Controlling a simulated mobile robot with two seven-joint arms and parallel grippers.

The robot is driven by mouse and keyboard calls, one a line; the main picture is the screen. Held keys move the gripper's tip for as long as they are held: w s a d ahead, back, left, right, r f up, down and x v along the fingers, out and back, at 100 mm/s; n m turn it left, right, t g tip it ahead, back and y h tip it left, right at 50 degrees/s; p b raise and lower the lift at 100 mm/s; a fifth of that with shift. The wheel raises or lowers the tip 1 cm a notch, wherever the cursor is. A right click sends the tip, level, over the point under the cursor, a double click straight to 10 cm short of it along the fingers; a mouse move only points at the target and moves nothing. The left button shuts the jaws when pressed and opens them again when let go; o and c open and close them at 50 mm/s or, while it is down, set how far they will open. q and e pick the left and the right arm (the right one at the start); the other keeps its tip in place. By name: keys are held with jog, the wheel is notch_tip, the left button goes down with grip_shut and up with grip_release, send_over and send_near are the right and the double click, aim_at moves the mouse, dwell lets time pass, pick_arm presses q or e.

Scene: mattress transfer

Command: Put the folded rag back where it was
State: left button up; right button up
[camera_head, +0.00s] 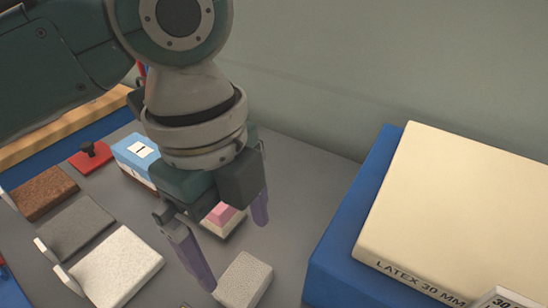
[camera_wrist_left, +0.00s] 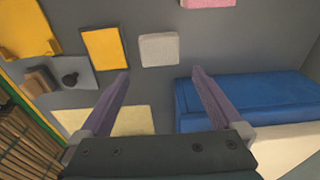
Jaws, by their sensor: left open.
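A small light-grey textured pad, which looks like the folded rag (camera_head: 245,281), lies flat on the grey table near the front, left of the blue block. It also shows in the left wrist view (camera_wrist_left: 160,50), just beyond the fingertips. My left gripper (camera_head: 237,255) has its two purple fingers spread and points down over the table beside the pad. Nothing is between the fingers in the left wrist view (camera_wrist_left: 161,73). The pad is apart from the fingers in the left wrist view. My right gripper is in neither view.
A cream latex slab (camera_head: 465,205) lies on a blue block (camera_head: 340,240) at right. A pink-topped piece (camera_head: 222,213) sits behind the gripper. Brown (camera_head: 45,192), dark grey (camera_head: 75,229) and white (camera_head: 117,267) samples lie at left. A blue-and-white box (camera_head: 135,155) stands behind.

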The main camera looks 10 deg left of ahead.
pick_arm(q)
jog(key=s+d+n+t+h, duration=0.2)
jog(key=s+n, duration=0.4)
jog(key=n, duration=0.4)
jog(key=s+a+n+t+y, duration=0.2)
jog(key=s+a+n, duration=0.4)
jog(key=a+n, duration=0.4)
jog(key=shift+s+a+y, duration=0.15)
jog(key=shift+a+y, duration=0.25)
jog(key=shift+a, duration=0.2)
